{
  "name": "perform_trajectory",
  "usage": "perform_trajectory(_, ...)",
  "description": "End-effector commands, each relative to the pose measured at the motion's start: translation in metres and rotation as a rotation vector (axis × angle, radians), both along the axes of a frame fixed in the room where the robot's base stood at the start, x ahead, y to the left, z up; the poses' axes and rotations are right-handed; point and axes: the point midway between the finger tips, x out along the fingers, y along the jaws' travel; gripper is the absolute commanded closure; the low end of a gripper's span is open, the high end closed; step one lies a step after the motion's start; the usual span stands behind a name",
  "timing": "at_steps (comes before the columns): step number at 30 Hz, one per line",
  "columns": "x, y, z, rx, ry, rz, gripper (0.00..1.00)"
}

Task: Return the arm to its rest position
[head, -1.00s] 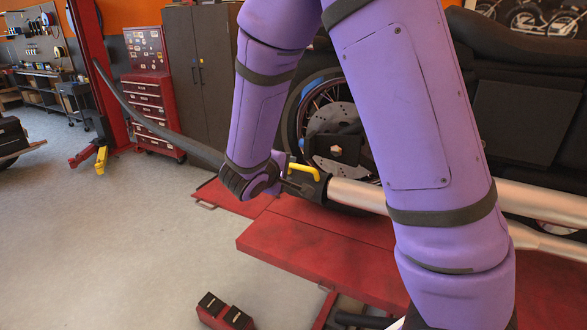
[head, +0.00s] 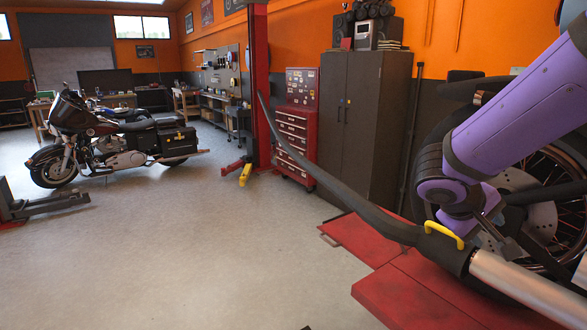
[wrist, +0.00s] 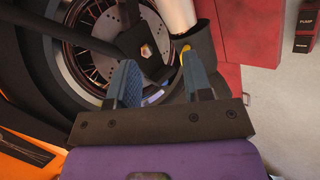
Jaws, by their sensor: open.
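My purple arm (head: 520,110) reaches in from the right of the head view and bends near the motorcycle wheel. In the wrist view my gripper (wrist: 160,82) is open, its two blue-grey fingers apart with nothing clearly held between them. A black hose (head: 330,180) ends in a dark nozzle (head: 446,248) with a yellow handle (head: 445,232), around the end of the silver exhaust pipe (head: 525,288). In the wrist view the nozzle (wrist: 199,45) and part of the handle (wrist: 186,50) show just beyond the right finger; contact cannot be told.
The wheel (head: 550,200) and red lift (head: 400,290) are close to my arm. A dark cabinet (head: 362,120), red tool chest (head: 292,145) and red post (head: 260,90) stand behind. Another motorcycle (head: 100,140) is at left. The grey floor (head: 200,240) between is open.

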Motion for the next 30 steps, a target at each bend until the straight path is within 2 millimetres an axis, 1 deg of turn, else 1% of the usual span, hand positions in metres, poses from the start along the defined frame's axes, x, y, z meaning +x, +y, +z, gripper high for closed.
perform_trajectory(1, -0.013, -0.004, 0.008, 0.051, -0.007, -0.028, 0.54)
perform_trajectory(3, -0.029, -0.006, 0.016, 0.122, -0.006, -0.056, 0.54)
perform_trajectory(8, -0.064, -0.004, 0.032, 0.291, -0.024, -0.099, 0.54)
perform_trajectory(14, -0.103, 0.007, 0.052, 0.5, -0.082, -0.108, 0.54)
perform_trajectory(18, -0.128, 0.02, 0.066, 0.636, -0.144, -0.088, 0.54)
perform_trajectory(24, -0.152, 0.038, 0.084, 0.78, -0.236, -0.04, 0.54)
perform_trajectory(30, -0.161, 0.047, 0.091, 0.839, -0.281, -0.01, 0.54)
